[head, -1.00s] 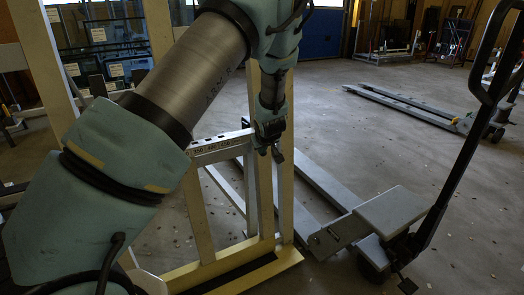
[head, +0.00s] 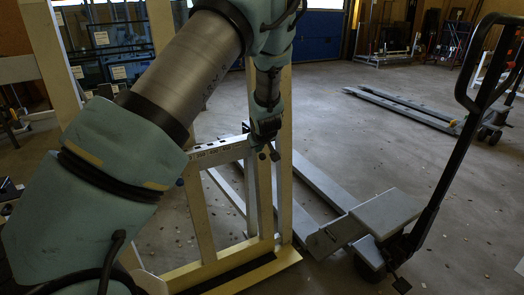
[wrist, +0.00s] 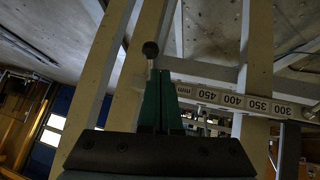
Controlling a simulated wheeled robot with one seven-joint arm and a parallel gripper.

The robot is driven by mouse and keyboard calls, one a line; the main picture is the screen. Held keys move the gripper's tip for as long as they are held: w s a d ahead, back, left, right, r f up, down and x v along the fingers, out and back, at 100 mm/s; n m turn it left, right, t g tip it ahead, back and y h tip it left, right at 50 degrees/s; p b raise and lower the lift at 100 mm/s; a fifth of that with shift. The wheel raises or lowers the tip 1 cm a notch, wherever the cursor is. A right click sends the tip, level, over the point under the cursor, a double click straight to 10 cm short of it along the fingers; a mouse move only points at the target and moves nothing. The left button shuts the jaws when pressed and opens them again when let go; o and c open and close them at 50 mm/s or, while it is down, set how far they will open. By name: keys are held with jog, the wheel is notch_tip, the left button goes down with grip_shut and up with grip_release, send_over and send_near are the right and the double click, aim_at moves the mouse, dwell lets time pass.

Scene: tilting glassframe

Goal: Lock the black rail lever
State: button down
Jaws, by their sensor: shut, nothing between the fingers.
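The pale rail (wrist: 230,100) with a millimetre scale runs from beside my fingers to the right. It also shows in the head view (head: 220,152), across the cream frame. My gripper (wrist: 160,75) has its green fingers shut and empty. In the head view my gripper (head: 268,147) points down at the rail's right end, partly in front of an upright.
Cream frame uprights (head: 197,215) stand close around my gripper. A grey pallet truck (head: 385,213) with a tall black handle stands to the right. A dark upright part (wrist: 288,150) hangs below the rail in the wrist view. Open floor lies beyond.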

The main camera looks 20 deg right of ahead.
jog(key=v, duration=1)
jog(key=s+a+r+g, duration=0.2)
jog(key=s+a, duration=0.3)
jog(key=a, duration=0.6)
jog(key=s+a+r+m+g+y, duration=0.1)
jog(key=s+a, duration=0.4)
jog(key=a, duration=0.7)
jog(key=s+a+r+g+y+p, duration=0.1)
jog(key=s+a+r+g, duration=0.1)
jog(key=a, duration=1)
jog(key=s+g, duration=0.1)
jog(key=s, duration=0.1)
jog(key=shift+s+a+r, duration=0.2)
jog(key=shift+s+r, duration=0.2)
